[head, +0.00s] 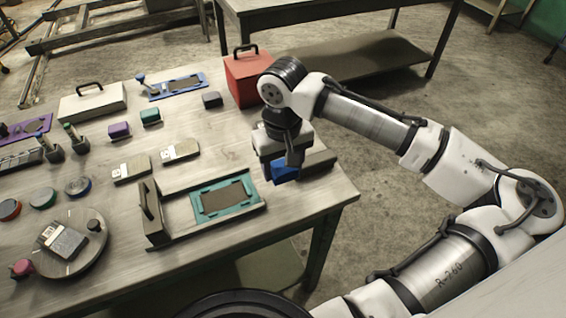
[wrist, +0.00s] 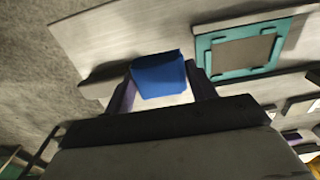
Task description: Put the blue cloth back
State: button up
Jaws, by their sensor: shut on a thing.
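The blue cloth (head: 284,171) is a small, block-like blue piece near the right end of the workbench. My gripper (head: 291,158) points down over it and is shut on it. In the wrist view, the blue cloth (wrist: 159,75) sits between the two fingers of my gripper (wrist: 161,84). My gripper hides part of the cloth in the head view. I cannot tell whether the cloth touches the bench surface.
A teal-framed panel (head: 222,200) lies in a grey holder left of my gripper. A red toolbox (head: 247,80) stands behind. The right front corner (head: 335,188) is clear.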

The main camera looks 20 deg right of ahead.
jog(key=shift+f, duration=0.5)
jog(key=o, duration=0.9)
notch_tip(320, 180, up, 13)
jog(key=shift+r+b, duration=0.15)
jog(key=shift+b, duration=0.3)
jog(key=shift+s, duration=0.1)
